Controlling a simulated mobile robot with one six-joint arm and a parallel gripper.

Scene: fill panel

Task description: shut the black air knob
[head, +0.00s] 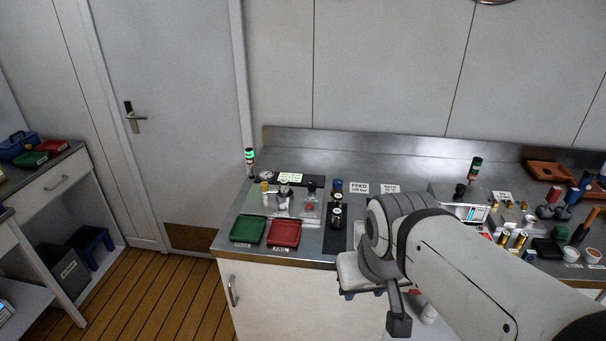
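Several small dark-topped fittings stand on the steel bench, and none is clearly readable as the air knob. One black knob (312,187) tops a small pale block left of the bench's middle. Another black knob (460,190) sits at the left end of the grey panel (440,192) on the right. Dark cylinders (336,215) stand on a black mat between them. Whether any knob is open or shut is too small to tell. My gripper (398,318) hangs low in front of the bench's front edge, apart from the knobs. Its fingers cannot be made out.
A green tray (248,230) and a red tray (284,233) lie at the bench's front left. Two indicator towers (250,162) (475,167) stand on the bench. My arm hides part of the middle.

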